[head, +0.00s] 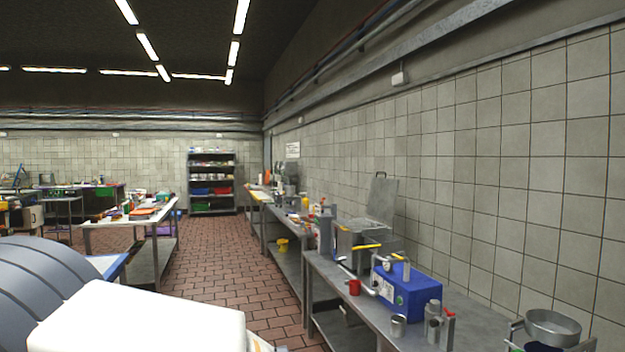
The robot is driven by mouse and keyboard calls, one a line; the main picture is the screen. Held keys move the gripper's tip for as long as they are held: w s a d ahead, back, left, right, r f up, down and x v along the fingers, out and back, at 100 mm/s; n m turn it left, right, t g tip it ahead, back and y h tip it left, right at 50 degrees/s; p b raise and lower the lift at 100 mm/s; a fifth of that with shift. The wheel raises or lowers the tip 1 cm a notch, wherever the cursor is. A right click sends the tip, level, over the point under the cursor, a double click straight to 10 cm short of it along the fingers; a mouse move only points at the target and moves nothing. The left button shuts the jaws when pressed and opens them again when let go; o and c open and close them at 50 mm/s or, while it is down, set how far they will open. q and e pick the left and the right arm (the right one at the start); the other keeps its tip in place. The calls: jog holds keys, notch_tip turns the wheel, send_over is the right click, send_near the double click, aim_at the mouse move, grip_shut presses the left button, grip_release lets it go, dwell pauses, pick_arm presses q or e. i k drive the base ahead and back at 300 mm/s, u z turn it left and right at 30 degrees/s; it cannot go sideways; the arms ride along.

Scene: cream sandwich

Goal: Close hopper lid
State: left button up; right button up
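A grey metal hopper (358,241) stands on the steel bench along the right wall. Its flat grey lid (382,199) stands raised at the back, close to the tiled wall, with a small handle at its top edge. The hopper looks open. Yellow-handled parts lie at the hopper's front and right side, and I cannot tell whether they are fixed to it. Neither of my grippers shows in the head view.
A blue machine (405,289) with a gauge stands right of the hopper. A red cup (354,287), a metal cup (398,325) and a pot (552,327) are nearer. The brick floor (225,262) is clear left of the bench. A white-topped table (130,219) stands further left.

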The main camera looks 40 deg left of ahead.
aim_at(383, 193)
jog(key=u, duration=0.65)
jog(key=i, duration=0.8)
jog(key=u, duration=0.8)
jog(key=i, duration=1.65)
jog(key=z, duration=0.55)
jog(key=i, duration=1.25)
jog(key=z, duration=0.55)
